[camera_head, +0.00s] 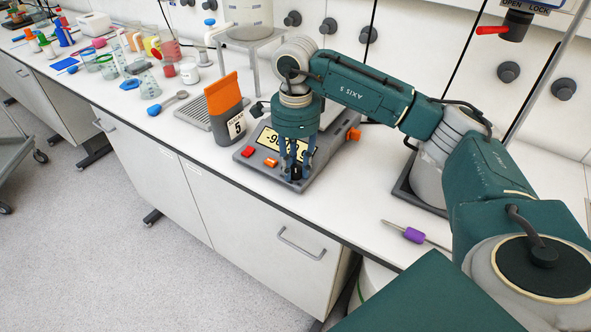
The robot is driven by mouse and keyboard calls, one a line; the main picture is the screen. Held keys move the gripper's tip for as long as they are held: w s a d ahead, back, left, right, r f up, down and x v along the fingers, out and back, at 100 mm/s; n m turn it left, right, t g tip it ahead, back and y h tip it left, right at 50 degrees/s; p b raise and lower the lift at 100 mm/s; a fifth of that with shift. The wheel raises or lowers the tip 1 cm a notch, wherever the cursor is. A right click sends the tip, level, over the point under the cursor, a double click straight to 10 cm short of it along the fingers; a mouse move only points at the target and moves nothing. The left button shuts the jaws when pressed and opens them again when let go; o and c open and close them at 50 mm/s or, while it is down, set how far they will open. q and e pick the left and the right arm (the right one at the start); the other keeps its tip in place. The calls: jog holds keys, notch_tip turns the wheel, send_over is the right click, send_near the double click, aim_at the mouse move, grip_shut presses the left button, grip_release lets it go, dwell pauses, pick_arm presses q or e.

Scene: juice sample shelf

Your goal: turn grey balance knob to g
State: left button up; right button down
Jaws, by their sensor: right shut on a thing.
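The grey balance (316,170) sits on the white bench near its front edge. Its yellow display (270,138) is partly hidden behind my right arm, and the digits I can make out start with "-9". A red button (247,152) and an orange button (271,163) are on its front panel. My right gripper (295,171) points down over the balance's front right part. Its fingers are shut on a small dark thing there, apparently the knob, which the fingers mostly hide. The knob's pointer and any unit letters cannot be read. My left gripper is not in view.
A grey container with an orange top, labelled 5 (225,107), stands just left of the balance. A purple-handled tool (414,234) lies to the right. A blue spoon (167,103), cups and bottles stand further left. A red-handled valve (491,31) hangs at upper right.

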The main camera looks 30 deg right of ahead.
aim_at(296, 168)
jog(key=shift+n+b, duration=0.3)
jog(key=shift+n, duration=0.5)
jog(key=shift+r, duration=0.1)
jog(key=c, duration=1.4)
grip_release()
notch_tip(296, 168, up, 12)
